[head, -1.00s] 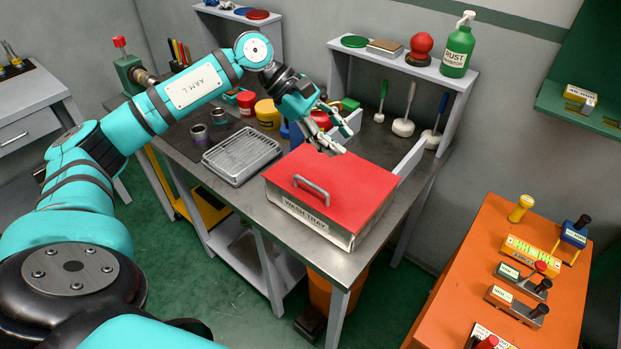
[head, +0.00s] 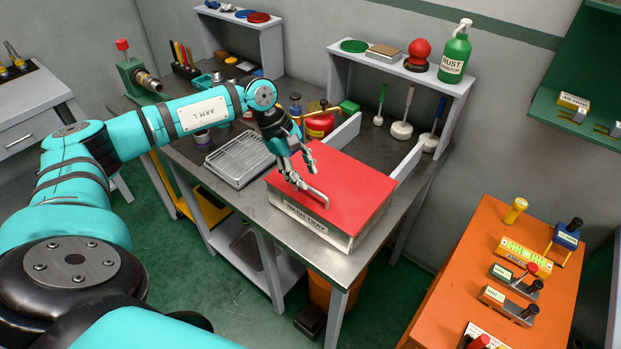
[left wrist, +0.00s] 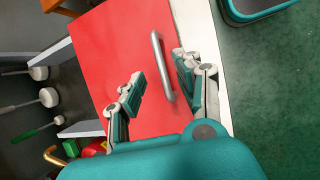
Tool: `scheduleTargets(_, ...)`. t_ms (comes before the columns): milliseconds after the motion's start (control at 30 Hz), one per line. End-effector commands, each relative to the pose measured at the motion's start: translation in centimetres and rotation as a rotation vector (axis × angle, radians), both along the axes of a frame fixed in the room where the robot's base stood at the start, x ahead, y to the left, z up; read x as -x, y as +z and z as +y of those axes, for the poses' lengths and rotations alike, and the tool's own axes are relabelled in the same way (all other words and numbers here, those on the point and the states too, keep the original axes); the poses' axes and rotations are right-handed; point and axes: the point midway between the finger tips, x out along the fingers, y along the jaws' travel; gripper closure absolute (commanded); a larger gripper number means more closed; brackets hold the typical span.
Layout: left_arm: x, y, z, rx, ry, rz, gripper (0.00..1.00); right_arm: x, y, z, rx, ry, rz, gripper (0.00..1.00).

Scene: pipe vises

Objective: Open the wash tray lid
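The wash tray (head: 312,222) stands on the metal bench near its front edge, its label facing the front. Its red lid (head: 350,183) lies flat and closed on top. The lid has a grey bar handle (head: 318,196) near the front edge; it also shows in the left wrist view (left wrist: 162,66). My left gripper (head: 299,176) is just above the lid at the handle's left end. In the left wrist view its fingers (left wrist: 160,84) are spread apart, one on each side of the handle, with nothing held. Whether they touch the lid I cannot tell. My right gripper is not in view.
A ribbed metal tray (head: 240,157) lies left of the wash tray. Two pale upright panels (head: 408,160) stand behind the lid. Brushes (head: 401,129) and a red can (head: 319,124) stand further back. An orange table (head: 470,255) is at the right.

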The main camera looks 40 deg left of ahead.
Motion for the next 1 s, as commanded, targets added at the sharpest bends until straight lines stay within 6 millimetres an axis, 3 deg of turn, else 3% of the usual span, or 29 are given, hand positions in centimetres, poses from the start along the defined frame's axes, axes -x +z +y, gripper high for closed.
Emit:
scheduleTargets(300,-0.6,-3.4,-1.6,0.001,0.000,0.000,0.66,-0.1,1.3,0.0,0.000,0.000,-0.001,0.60)
scheduleTargets(633,-0.6,-3.8,-1.7,0.000,0.000,0.000,0.66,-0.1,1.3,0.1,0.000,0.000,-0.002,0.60)
scheduleTargets(900,-0.6,-3.8,-1.7,0.001,0.000,0.000,1.00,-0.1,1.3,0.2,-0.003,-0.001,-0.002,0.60)
scheduleTargets(1000,-0.6,-3.8,-1.7,0.001,0.000,0.000,1.00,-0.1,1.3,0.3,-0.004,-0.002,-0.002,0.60)
